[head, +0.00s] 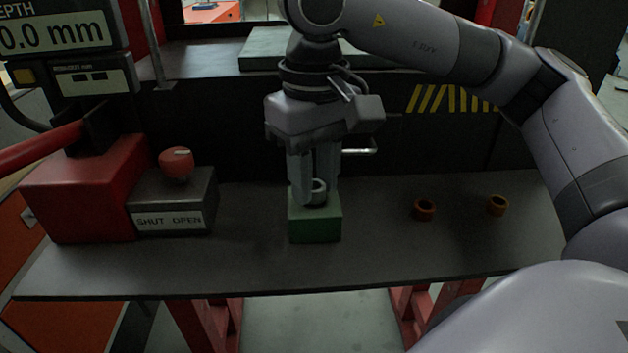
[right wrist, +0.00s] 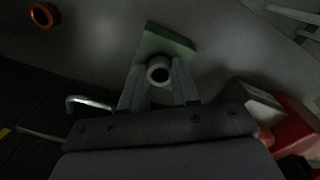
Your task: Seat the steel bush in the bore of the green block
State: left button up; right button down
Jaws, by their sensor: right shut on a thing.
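The green block (head: 315,226) stands on the dark bench, in the middle of the head view. In the right wrist view its top (right wrist: 163,40) shows beyond the fingertips. The steel bush (head: 318,186) is a pale ring between the fingers of my right gripper (head: 314,190), at the top of the block. In the right wrist view the bush (right wrist: 159,70) shows its open end between the fingers. My right gripper is shut on it, pointing down. The bore is hidden, and I cannot tell whether the bush is inside it. My left gripper is not in view.
Two orange-brown rings (head: 424,209) (head: 497,205) lie on the bench at the right. A red base (head: 85,190) and a box marked SHUT OPEN (head: 172,218) with a red knob stand at the left. A depth display (head: 55,32) reads 0.0 mm.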

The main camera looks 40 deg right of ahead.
jog(key=shift+f, duration=0.5)
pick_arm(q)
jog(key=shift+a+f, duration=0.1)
